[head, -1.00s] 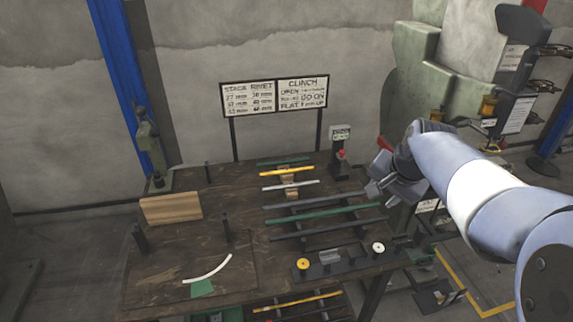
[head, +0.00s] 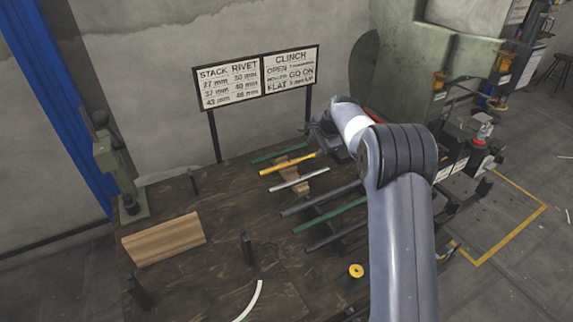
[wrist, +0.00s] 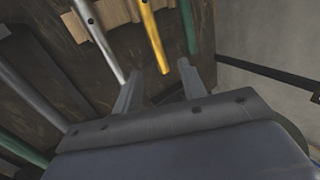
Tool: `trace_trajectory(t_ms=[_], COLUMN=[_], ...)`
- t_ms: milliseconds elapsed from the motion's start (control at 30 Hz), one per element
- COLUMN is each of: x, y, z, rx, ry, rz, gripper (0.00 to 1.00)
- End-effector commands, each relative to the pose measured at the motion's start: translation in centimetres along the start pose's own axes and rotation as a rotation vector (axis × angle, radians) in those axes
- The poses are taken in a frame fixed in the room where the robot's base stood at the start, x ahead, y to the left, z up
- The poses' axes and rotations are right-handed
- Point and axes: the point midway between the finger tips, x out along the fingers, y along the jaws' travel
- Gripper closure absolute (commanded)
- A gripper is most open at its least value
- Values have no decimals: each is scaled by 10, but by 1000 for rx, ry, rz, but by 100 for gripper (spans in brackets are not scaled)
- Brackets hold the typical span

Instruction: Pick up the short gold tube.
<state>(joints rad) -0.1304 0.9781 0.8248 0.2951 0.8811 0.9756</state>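A short gold tube (head: 287,164) lies on a wooden rest at the back of the dark bench, between a green tube (head: 279,154) and a silver tube (head: 299,180). In the wrist view the gold tube (wrist: 154,35) runs down toward the gap between my fingers, its near end short of them. My gripper (wrist: 157,88) is open and empty, its two fingers spread. In the head view my gripper (head: 326,140) is at the tube's right end, partly hidden by my arm.
Longer dark and green tubes (head: 335,207) lie in front, partly behind my arm. A sign board (head: 256,77) on two posts stands behind the bench. A wooden block (head: 163,238) and a small press (head: 113,165) are at the left. A large green press (head: 460,45) stands right.

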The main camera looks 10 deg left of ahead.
Motion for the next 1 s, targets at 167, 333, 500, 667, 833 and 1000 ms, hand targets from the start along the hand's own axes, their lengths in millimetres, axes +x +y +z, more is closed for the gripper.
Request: trace_trajectory(t_ms=[167, 333, 500, 667, 833, 1000], x=[27, 40, 51, 72, 89, 93], y=[0, 0, 2, 3, 3, 2], z=[1, 0, 0, -1, -1, -1], rx=[-1, -2, -2, -2, -3, -3], ry=[-1, 0, -1, -1, 0, 1], rz=[3, 0, 3, 3, 2, 0], gripper=[60, 60, 60, 60, 60, 60])
